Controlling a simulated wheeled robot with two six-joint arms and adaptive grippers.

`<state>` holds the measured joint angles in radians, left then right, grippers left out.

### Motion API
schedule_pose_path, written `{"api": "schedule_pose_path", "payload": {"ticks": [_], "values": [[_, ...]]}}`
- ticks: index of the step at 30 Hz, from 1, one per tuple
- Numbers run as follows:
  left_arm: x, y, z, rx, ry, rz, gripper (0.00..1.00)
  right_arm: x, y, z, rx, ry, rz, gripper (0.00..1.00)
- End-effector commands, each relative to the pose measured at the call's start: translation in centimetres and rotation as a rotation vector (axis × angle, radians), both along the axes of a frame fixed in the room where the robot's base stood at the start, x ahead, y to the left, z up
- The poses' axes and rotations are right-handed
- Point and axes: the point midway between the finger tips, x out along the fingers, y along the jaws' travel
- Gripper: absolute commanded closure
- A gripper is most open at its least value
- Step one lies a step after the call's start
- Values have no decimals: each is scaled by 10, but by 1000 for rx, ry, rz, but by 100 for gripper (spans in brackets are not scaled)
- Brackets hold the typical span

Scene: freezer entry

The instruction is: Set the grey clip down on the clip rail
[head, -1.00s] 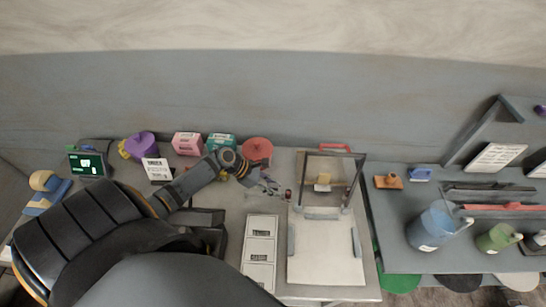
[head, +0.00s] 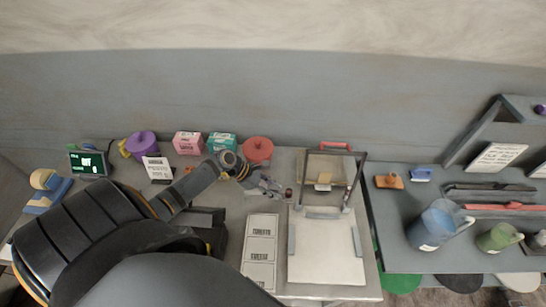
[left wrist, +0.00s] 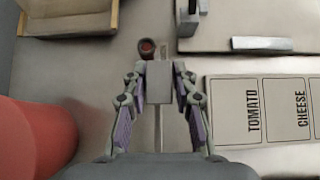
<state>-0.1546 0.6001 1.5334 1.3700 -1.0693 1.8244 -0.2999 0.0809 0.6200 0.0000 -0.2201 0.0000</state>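The grey clip (left wrist: 159,82) is a small block between the fingertips of my left gripper (left wrist: 160,70) in the left wrist view. The fingertips appear to press on its two sides. A thin pale strip, seemingly the clip rail (left wrist: 158,132), runs along the worktop below and beyond the clip. I cannot tell whether the clip touches it. In the head view my left gripper (head: 268,187) is low over the worktop, left of the framed board; the clip is too small to make out there. My right gripper is not in view.
A dark round piece with a red top (left wrist: 147,47) stands just beyond the fingertips. A red tub (head: 257,150) is close beside the gripper. A label sheet (head: 261,236) and a white board (head: 325,262) with a dark upright frame (head: 358,180) lie nearby.

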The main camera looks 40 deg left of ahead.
Motion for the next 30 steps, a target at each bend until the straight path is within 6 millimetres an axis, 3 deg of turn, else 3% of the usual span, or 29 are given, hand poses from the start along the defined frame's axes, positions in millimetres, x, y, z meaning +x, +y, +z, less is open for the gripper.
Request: {"api": "schedule_pose_path", "payload": {"ticks": [1,5,14,17,23,24,27,28,30], "values": [[-2,-2,-4,-6,6,1,65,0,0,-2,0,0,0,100],[-1,-2,-4,-7,5,2,48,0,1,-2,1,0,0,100],[-1,-2,-3,-6,4,2,48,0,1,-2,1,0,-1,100],[-1,-1,5,-4,3,2,48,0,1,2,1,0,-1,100],[-1,-1,40,-1,1,0,48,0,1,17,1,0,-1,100],[-1,0,25,0,1,-2,48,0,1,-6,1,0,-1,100],[-1,0,23,2,1,-1,48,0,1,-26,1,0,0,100],[-1,0,44,1,0,-1,48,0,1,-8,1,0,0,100],[-1,0,61,0,1,1,48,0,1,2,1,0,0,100]]}}
